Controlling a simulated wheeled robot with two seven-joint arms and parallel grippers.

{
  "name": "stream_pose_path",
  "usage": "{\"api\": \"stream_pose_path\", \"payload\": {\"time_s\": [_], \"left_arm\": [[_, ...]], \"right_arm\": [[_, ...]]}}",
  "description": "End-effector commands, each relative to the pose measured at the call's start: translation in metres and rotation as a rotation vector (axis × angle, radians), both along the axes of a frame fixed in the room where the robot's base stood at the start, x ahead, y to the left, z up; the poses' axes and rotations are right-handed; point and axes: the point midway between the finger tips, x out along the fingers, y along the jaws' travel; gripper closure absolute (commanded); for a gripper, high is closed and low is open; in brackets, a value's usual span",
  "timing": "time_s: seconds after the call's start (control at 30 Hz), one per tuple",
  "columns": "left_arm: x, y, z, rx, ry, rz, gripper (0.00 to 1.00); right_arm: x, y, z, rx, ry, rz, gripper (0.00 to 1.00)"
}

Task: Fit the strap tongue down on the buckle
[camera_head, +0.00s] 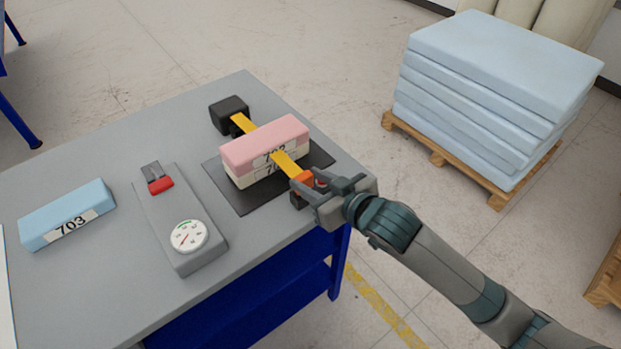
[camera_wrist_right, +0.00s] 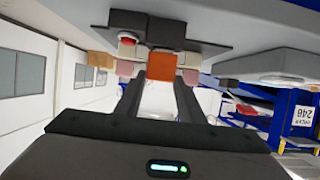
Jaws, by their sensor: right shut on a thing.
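A yellow strap (camera_head: 285,163) runs from a black block (camera_head: 229,111) over a pink foam block (camera_head: 265,144), which lies on a cream foam block (camera_head: 240,179) on a dark mat (camera_head: 237,201). The strap ends in an orange tongue (camera_head: 302,180) at the near side of the foam. My right gripper (camera_head: 311,188) is shut on the orange tongue, which also shows between the fingers in the right wrist view (camera_wrist_right: 161,66). The buckle (camera_head: 297,201) is a dark piece with a red part just below the tongue, partly hidden by the gripper. My left gripper is not in view.
A grey gauge device (camera_head: 180,225) with a dial and a red-tipped clamp stands left of the mat. A blue foam block marked 703 (camera_head: 68,214) lies at the left. Blue foam slabs (camera_head: 490,90) are stacked on a pallet beyond the table.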

Motion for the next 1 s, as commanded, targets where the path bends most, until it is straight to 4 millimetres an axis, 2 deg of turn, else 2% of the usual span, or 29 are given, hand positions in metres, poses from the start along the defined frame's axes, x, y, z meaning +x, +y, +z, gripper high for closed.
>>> {"api": "stream_pose_path", "payload": {"time_s": [0.67, 0.7, 0.77, 1.0], "left_arm": [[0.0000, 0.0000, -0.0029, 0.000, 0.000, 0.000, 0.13], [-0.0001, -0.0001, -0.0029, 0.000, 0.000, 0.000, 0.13], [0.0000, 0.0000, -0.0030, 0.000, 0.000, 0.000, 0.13], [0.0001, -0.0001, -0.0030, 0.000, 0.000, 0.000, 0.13]], "right_arm": [[0.0000, 0.0000, -0.0086, 0.000, -0.001, 0.000, 0.87], [0.0000, 0.0000, -0.0086, 0.000, 0.000, 0.000, 0.58], [0.0000, 0.0001, -0.0086, 0.000, 0.000, 0.000, 0.43], [-0.0001, 0.0000, -0.0088, 0.000, 0.000, 0.000, 0.43]]}}
